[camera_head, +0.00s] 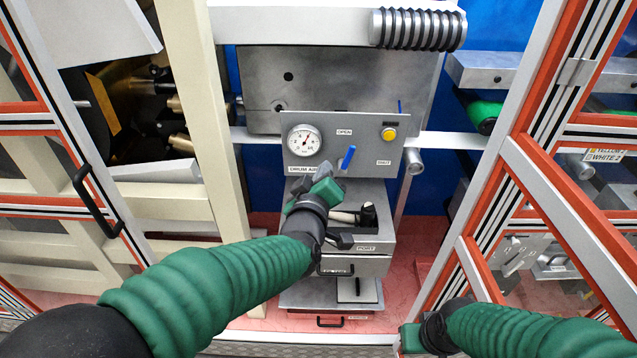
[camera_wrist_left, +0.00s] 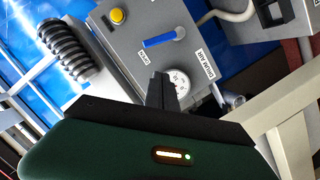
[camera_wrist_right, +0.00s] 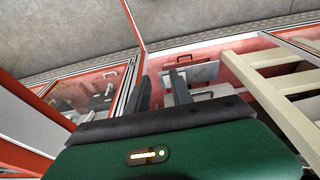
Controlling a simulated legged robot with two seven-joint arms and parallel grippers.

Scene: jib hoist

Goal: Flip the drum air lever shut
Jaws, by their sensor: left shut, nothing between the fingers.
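The blue drum air lever (camera_head: 348,157) is on a grey panel (camera_head: 372,150), below the OPEN label and up-left of the SHUT label. It points up with a slight lean to the right. In the left wrist view the lever (camera_wrist_left: 160,41) lies nearly level across the panel. My left gripper (camera_head: 324,184) is just below and left of the lever, apart from it in the left wrist view. Its fingers (camera_wrist_left: 161,91) are together and empty. My right gripper (camera_head: 410,338) is low at the right, away from the panel. Its fingers (camera_wrist_right: 161,92) stand apart with nothing between them.
A round gauge (camera_head: 305,142) sits left of the lever above the DRUM AIR label. A yellow button (camera_head: 389,134) is to its right. A grey PORT box (camera_head: 375,240) stands below. Orange-edged frames (camera_head: 530,165) flank the right side, and a cream post (camera_head: 215,110) the left.

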